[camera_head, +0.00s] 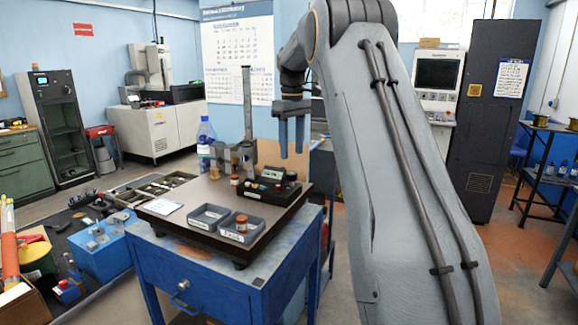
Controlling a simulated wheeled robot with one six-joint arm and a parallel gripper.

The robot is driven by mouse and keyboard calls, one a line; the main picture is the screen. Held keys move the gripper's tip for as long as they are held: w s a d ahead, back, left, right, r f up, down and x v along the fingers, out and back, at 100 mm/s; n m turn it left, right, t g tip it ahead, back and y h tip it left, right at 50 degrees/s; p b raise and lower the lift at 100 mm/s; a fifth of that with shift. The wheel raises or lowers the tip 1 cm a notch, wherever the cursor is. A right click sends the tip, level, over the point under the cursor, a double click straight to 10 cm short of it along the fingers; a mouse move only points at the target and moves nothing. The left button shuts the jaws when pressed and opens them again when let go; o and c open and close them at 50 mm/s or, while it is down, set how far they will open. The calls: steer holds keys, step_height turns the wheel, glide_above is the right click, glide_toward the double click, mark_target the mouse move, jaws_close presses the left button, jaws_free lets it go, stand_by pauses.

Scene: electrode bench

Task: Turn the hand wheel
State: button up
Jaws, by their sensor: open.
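My gripper (291,151) hangs with its two blue-grey fingers pointing down, apart and with nothing between them. It is above the back right of the dark bench plate (205,232). Below it on the plate is a low black device (268,192) with small round parts on top. I cannot clearly make out a hand wheel; one of the round parts (291,176) on the device may be it, but it is too small to tell. In the picture, a clear gap shows between the fingertips and the device. My arm hides the area to the right.
A grey upright stand (247,120), a bottle (206,140) and a paper card (160,206) are on or by the plate. The blue cabinet (185,262) carries the plate.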

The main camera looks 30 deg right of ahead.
mark_target(292, 174)
steer(key=shift+f+p, duration=1.4)
steer(key=shift+f, duration=2.35)
steer(key=c, duration=1.1)
steer(key=shift+m, duration=0.4)
